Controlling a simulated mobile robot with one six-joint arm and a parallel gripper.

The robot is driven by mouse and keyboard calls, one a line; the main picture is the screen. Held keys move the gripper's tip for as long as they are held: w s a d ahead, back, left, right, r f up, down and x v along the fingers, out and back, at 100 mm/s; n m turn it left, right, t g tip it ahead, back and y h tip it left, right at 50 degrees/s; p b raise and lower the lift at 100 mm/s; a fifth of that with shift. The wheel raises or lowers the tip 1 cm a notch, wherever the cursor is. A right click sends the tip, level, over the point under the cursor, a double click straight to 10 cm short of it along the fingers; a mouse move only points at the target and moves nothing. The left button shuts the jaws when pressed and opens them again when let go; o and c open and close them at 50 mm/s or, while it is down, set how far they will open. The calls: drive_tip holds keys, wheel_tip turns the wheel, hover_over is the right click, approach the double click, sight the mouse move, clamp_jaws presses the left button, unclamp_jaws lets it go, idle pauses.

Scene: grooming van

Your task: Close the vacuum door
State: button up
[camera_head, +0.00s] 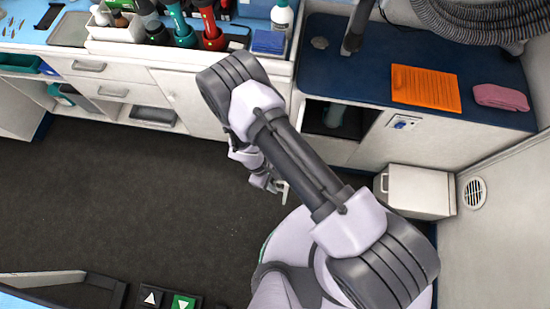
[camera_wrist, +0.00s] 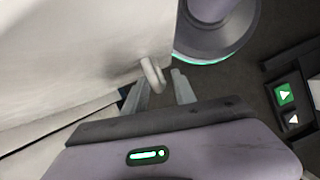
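A white panel with a pale looped handle (camera_wrist: 152,75) fills the upper left of the wrist view; I take it as the vacuum door (camera_wrist: 85,50). My gripper (camera_wrist: 163,82) is open, its two fingers apart, with the handle at the fingertips. I cannot tell whether they touch. In the head view, my gripper (camera_head: 277,186) is low beside a short white bar, probably the handle. An open compartment (camera_head: 342,120) shows under the blue counter, with a dim greenish object inside. My arm hides much of the area in front of it.
The blue counter (camera_head: 365,65) holds an orange mat (camera_head: 425,88), a pink cloth (camera_head: 500,97) and a grey hose (camera_head: 470,22). A white box (camera_head: 420,192) stands on the floor at right. Dark floor (camera_head: 150,200) is clear at left. Arrow buttons (camera_head: 167,301) are at the bottom.

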clamp_jaws()
idle(1.4)
